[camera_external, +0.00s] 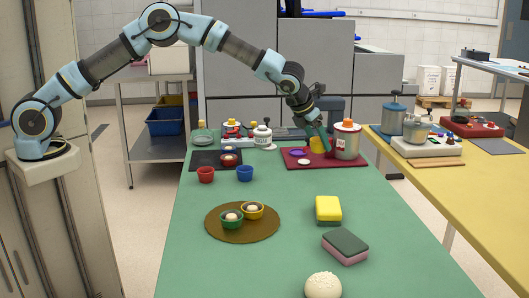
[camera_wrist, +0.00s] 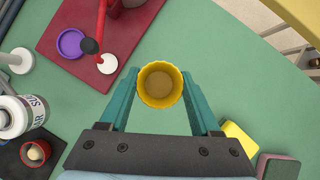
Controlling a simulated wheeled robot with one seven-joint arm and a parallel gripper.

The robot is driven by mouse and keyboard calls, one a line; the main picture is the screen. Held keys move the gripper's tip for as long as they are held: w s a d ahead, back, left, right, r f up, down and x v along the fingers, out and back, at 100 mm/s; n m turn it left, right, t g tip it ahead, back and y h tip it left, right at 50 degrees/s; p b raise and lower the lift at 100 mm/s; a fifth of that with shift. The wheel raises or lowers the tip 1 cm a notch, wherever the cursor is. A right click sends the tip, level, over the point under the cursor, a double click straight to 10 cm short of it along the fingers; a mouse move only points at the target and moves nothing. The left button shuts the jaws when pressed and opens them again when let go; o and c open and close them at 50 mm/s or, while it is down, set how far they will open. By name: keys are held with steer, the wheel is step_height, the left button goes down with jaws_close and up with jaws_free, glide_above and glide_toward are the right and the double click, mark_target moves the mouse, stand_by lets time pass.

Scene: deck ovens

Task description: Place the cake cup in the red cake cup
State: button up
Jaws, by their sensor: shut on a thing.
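My gripper (camera_wrist: 160,88) is shut on a yellow cake cup (camera_wrist: 160,84), which looks empty from above; one finger lies on each side of it. A red cake cup (camera_external: 206,175) stands on the green table at left. Another red cup (camera_external: 229,159) sits on a black mat; the wrist view shows a red cup (camera_wrist: 25,152) there with a pale ball inside.
A blue cup (camera_external: 245,174) stands beside the red one. A brown round mat (camera_external: 270,232) holds a green cup and a yellow cup with pale balls. A steel pot (camera_external: 347,142) and purple dish (camera_wrist: 70,43) are by the red mat (camera_wrist: 125,30). Sponges (camera_external: 328,209) lie nearer.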

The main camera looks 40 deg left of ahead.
steer(key=s+a+r+n+g+y+p, duration=0.15)
steer(key=s+a+n+y, duration=0.25)
steer(key=s+a+n, duration=0.6)
steer(key=s+a+r+n+g+y, duration=0.25)
steer(key=s+a+n, duration=0.45)
steer(key=s+a, duration=0.7)
steer(key=p, duration=0.2)
glide_above(203, 169)
steer(key=d, duration=0.2)
step_height(203, 169, down, 4)
steer(key=shift+y, duration=0.45)
steer(key=f, duration=0.4)
steer(key=shift+s+f, duration=0.4)
steer(key=shift+f, duration=0.25)
steer(key=shift+f, duration=0.65)
steer(key=o, duration=1.3)
